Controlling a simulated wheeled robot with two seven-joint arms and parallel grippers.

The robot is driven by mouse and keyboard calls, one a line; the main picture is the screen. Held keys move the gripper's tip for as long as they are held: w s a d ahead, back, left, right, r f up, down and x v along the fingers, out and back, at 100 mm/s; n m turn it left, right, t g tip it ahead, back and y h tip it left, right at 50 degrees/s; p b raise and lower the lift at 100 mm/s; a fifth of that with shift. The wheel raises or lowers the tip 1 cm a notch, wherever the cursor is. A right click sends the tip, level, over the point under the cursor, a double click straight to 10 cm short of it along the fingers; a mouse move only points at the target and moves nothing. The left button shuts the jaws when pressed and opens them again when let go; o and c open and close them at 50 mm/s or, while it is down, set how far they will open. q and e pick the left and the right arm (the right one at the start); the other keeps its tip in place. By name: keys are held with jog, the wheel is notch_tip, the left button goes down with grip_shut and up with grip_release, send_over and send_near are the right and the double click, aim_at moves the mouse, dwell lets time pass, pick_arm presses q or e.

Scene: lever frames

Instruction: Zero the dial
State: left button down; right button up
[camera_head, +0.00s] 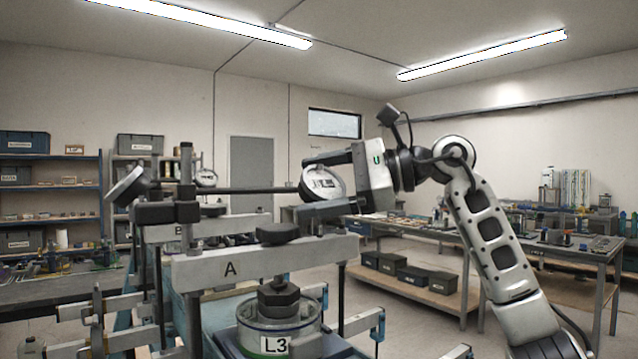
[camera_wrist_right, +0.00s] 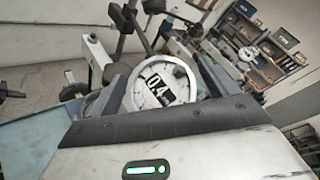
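A round white dial (camera_head: 323,183) with a metal rim sits above the right part of the beam marked A (camera_head: 205,268). In the right wrist view its dark display (camera_wrist_right: 160,87) reads about 0.4. My right gripper (camera_head: 322,183) reaches in from the right, with one finger above and one below this dial. I cannot tell whether the fingers press on its rim or stand just clear. A dark lever rod (camera_head: 250,190) runs left from there to a post with another round gauge (camera_head: 128,187), seen from the side. My left gripper is not in view.
A clear jar labelled L3 (camera_head: 276,344) stands below the beam under a dark hex weight (camera_head: 278,298). A second frame marked B (camera_head: 180,231) stands behind, with a small gauge (camera_head: 206,177). A workbench (camera_head: 430,231) stands at the back right, and shelves (camera_head: 50,187) stand at left.

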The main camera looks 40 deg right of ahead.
pick_arm(q)
jog(key=b, duration=0.1)
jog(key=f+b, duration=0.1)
jog(key=b, duration=0.1)
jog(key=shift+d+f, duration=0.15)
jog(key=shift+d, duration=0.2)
pick_arm(e)
jog(key=v, duration=1.6)
jog(key=shift+a, duration=0.1)
